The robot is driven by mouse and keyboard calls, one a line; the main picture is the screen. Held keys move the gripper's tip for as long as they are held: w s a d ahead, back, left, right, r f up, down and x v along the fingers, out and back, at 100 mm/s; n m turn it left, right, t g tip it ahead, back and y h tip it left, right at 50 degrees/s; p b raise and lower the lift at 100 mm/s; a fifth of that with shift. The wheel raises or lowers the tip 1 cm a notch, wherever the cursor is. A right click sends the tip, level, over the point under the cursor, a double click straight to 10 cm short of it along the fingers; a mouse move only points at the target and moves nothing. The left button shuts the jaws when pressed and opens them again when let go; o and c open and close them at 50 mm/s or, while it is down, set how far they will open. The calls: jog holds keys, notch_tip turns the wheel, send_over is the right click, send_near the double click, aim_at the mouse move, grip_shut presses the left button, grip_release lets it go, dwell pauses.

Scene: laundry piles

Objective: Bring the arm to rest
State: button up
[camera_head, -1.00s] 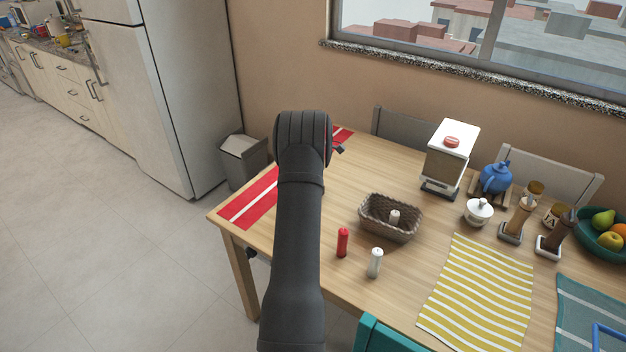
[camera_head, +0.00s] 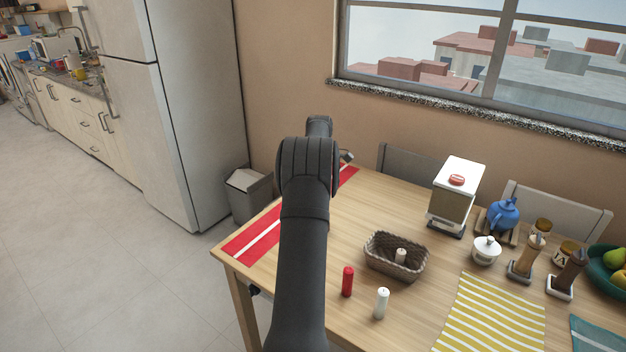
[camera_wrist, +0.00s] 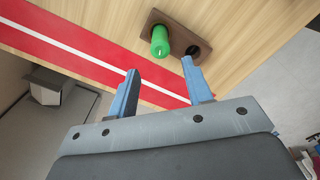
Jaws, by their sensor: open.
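My arm (camera_head: 303,230) reaches up over the left end of the wooden table (camera_head: 350,215) in the head view, bent at a dark joint. My gripper (camera_wrist: 160,66) shows in the wrist view with its two blue fingers spread apart and nothing between them. It is above the table, near the red and white striped runner (camera_wrist: 85,62). In the head view the fingers are mostly hidden behind my arm. A green cylinder (camera_wrist: 160,42) stands in a dark brown holder (camera_wrist: 182,35) beyond the fingers, apart from them.
A wicker basket (camera_head: 380,262) holds a pale shaker. A red bottle (camera_head: 347,282) and a white bottle (camera_head: 381,303) stand in front of it. A dispenser (camera_head: 455,195) and blue teapot (camera_head: 503,214) stand farther right. A bin (camera_head: 248,193) is beside the fridge (camera_head: 205,100).

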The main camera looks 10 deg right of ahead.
jog(key=shift+f, duration=4.35)
jog(key=shift+s+f, duration=0.1)
jog(key=shift+f, duration=1.45)
jog(key=shift+r, duration=0.3)
notch_tip(320, 180, up, 3)
jog(key=shift+r, duration=0.2)
jog(key=s+d+r, duration=0.7)
jog(key=s+d, duration=0.1)
jog(key=d, duration=0.1)
jog(key=s+a+f, duration=0.3)
jog(key=s+a, duration=0.9)
jog(key=a, duration=0.2)
jog(key=shift+n, duration=0.4)
jog(key=f, duration=0.9)
jog(key=shift+w+d+f, duration=0.1)
jog(key=shift+d+f, duration=0.2)
jog(key=shift+f, duration=0.05)
